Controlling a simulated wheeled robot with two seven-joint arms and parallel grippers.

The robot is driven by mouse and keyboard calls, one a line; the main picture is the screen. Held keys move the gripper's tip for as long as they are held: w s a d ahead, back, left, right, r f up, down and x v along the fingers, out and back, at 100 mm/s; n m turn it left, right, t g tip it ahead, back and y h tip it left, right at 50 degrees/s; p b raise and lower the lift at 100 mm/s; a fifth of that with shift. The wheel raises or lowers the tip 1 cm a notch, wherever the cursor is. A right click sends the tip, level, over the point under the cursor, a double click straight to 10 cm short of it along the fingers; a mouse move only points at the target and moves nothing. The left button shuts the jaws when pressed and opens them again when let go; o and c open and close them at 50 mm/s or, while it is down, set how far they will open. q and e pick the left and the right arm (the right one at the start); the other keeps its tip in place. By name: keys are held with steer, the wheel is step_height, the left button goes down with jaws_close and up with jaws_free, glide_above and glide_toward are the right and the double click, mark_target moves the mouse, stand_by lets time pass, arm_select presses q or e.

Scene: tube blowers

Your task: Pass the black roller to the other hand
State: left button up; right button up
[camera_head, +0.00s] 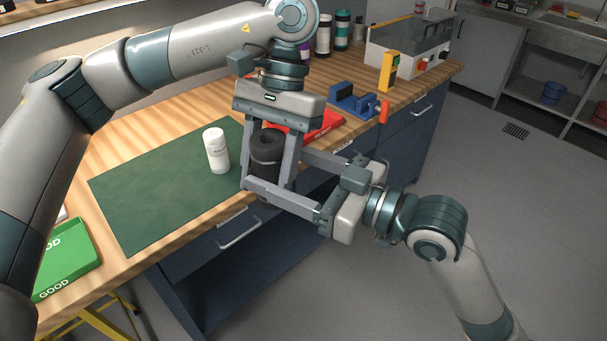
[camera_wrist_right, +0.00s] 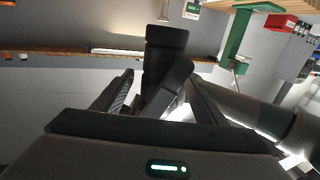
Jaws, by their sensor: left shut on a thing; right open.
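The black roller (camera_head: 266,146) is upright in the head view, at the front edge of the workbench. My left gripper (camera_head: 267,182) comes down from above and is shut on it, one finger on each side. My right gripper (camera_head: 262,168) reaches in from the right. It is open, with its fingers either side of the roller. In the right wrist view the dark roller (camera_wrist_right: 166,42) stands between the spread fingers of my right gripper (camera_wrist_right: 160,85). The crossing fingers hide parts of the roller, and I cannot tell exactly where the right fingers come closest to it.
A white bottle (camera_head: 216,150) stands on the green mat (camera_head: 150,200), left of the grippers. A red tray (camera_head: 325,128) lies behind them, with a blue holder (camera_head: 352,101) farther back. A green bin (camera_head: 68,262) is at the front left. Open floor lies to the right.

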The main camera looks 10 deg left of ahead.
mark_target(273, 133)
steer(key=x, duration=0.6)
steer(key=c, duration=1.3)
arm_select(q)
steer(key=o, duration=1.3)
steer(key=shift+r, duration=0.15)
steer(key=v, duration=1.1)
steer(key=shift+w+r, duration=0.2)
steer(key=shift+r, duration=0.15)
